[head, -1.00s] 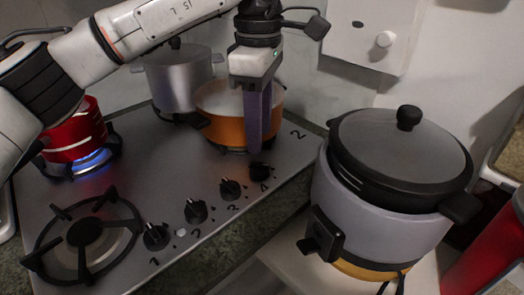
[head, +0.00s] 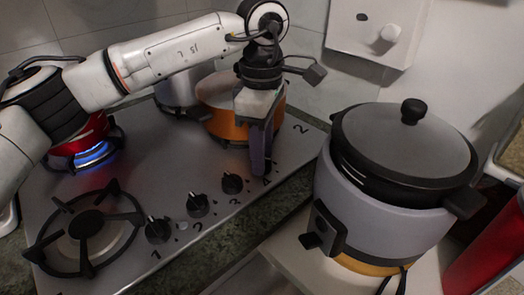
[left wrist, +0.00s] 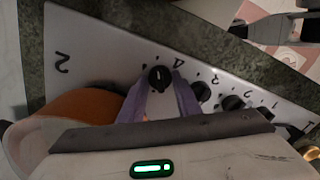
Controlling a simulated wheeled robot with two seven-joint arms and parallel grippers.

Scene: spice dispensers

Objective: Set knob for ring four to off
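The black knob for ring four (left wrist: 158,79) sits on the steel hob panel beside its printed "4" in the left wrist view. My left gripper (left wrist: 161,80) has its two purple fingers apart, one on each side of this knob. The knob lies nearer the left finger; I cannot tell whether they touch. In the head view, my left gripper (head: 261,168) points down at the panel and mostly hides this knob. The other knobs (head: 232,183), (head: 198,205) and (head: 157,230) stand in a row to its left.
An orange pot (head: 222,118) stands just behind my left gripper, with a silver pot (head: 178,92) behind it. A red pot (head: 88,140) sits over a blue flame. The front left burner (head: 86,224) is bare. A large lidded cooker (head: 385,215) stands right of the hob.

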